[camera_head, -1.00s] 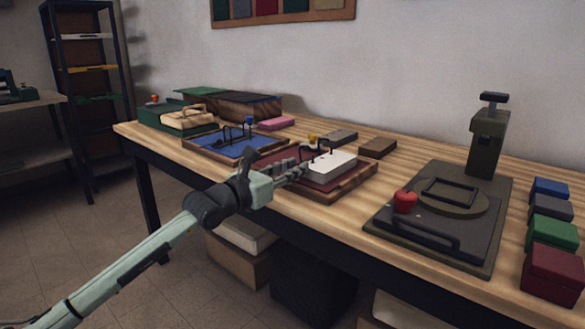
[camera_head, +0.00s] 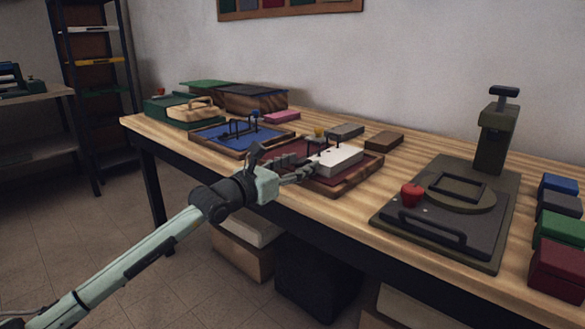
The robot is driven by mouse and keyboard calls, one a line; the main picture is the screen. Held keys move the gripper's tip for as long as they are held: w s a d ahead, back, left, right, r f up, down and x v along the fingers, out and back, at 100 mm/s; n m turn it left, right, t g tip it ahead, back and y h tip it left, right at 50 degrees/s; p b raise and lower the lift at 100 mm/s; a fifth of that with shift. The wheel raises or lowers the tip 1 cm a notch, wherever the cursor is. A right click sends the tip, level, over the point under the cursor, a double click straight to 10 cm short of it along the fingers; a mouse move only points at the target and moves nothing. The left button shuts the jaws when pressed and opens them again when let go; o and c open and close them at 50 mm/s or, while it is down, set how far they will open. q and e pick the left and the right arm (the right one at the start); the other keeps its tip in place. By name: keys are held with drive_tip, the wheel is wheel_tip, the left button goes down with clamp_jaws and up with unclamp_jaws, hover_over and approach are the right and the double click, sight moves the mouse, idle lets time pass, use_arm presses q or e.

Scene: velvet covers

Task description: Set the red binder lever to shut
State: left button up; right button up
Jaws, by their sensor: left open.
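The red binder (camera_head: 348,187) lies open on the worktable, with a wooden rim and a white block of paper (camera_head: 343,158) on its right part. A lever with a yellow knob (camera_head: 319,132) stands up at its far side, and dark rings rise near the paper. My left gripper (camera_head: 303,174) is open over the near left part of the red binder, beside the paper's left end and nearer than the yellow knob. It hides part of the binder. Whether its fingers touch anything is too small to tell. My right gripper is not in view.
A blue binder (camera_head: 212,138) with a blue-knobbed lever lies to the left. A dark press (camera_head: 462,255) with a red knob stands to the right, beside several coloured blocks. Brown and grey blocks lie behind the binder. Boxes sit under the table (camera_head: 410,150).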

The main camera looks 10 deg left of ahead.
use_arm(q)
drive_tip(key=v, duration=1.2)
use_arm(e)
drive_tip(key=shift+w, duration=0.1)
